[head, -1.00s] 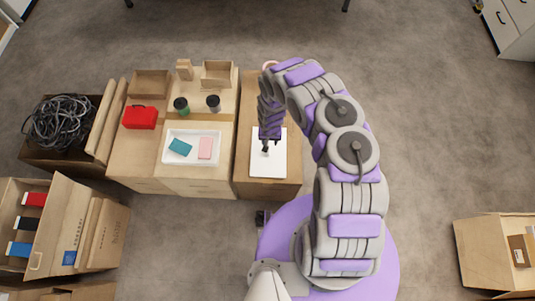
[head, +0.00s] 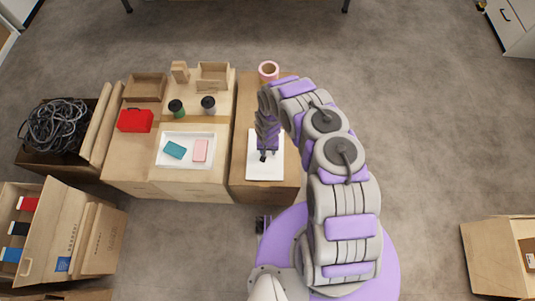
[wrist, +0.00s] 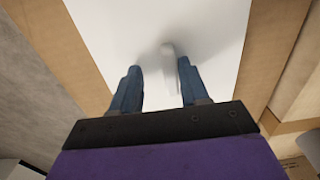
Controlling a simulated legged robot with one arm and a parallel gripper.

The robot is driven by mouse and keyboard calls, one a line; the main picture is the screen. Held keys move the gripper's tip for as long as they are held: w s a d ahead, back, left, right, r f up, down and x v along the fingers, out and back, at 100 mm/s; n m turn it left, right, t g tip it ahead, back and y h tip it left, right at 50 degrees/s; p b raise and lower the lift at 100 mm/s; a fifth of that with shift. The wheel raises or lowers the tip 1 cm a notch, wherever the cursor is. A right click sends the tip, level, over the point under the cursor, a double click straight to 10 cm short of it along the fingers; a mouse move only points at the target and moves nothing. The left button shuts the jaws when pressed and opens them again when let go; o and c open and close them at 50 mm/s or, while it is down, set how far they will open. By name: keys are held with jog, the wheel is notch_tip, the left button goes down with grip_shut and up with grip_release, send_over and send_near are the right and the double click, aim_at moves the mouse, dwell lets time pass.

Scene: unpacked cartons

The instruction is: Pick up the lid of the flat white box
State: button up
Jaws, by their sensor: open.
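The flat white box (head: 266,170) lies on a brown carton in the head view, and its white top fills the middle of the wrist view (wrist: 205,30). My gripper (head: 263,157) is over the front half of the box. In the wrist view my gripper (wrist: 157,72) is open, with its two fingers apart. A pale raised piece, perhaps a tab or handle (wrist: 168,55), shows between the fingers on the white top. Whether the fingers touch the top cannot be told. The seam between lid and box is not visible.
On the carton to the left are a white tray (head: 185,163) with a teal and a pink item, two dark-lidded cups and a red case (head: 135,121). The floor on the right is mostly clear.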

jog(key=shift+a, duration=0.65)
jog(key=shift+c, duration=1)
jog(key=shift+a+f, duration=0.1)
jog(key=shift+a, duration=0.25)
jog(key=c, duration=0.3)
jog(key=shift+d, duration=0.4)
jog(key=c, duration=0.3)
jog(key=shift+d, duration=0.35)
grip_shut()
jog(key=shift+a, duration=0.5)
jog(key=shift+r+p, duration=0.3)
jog(key=shift+r, duration=0.25)
jog(key=r, duration=0.1)
jog(key=r+p, duration=0.1)
jog(key=r, duration=0.1)
jog(key=shift+d, duration=0.25)
jog(key=s+a, duration=0.2)
jog(key=s, duration=0.2)
jog(key=s+a, duration=0.3)
jog(key=s, duration=0.1)
jog(key=s+a+r+p, duration=0.1)
jog(key=s+a, duration=0.1)
jog(key=s, duration=0.2)
jog(key=shift+s+a, duration=0.15)
jog(key=shift+a, duration=0.05)
jog(key=shift+s+a+p, duration=0.2)
jog(key=shift+s+p, duration=0.1)
jog(key=shift+s, duration=0.35)
jog(key=shift+s+a, duration=0.1)
jog(key=shift+a, duration=0.15)
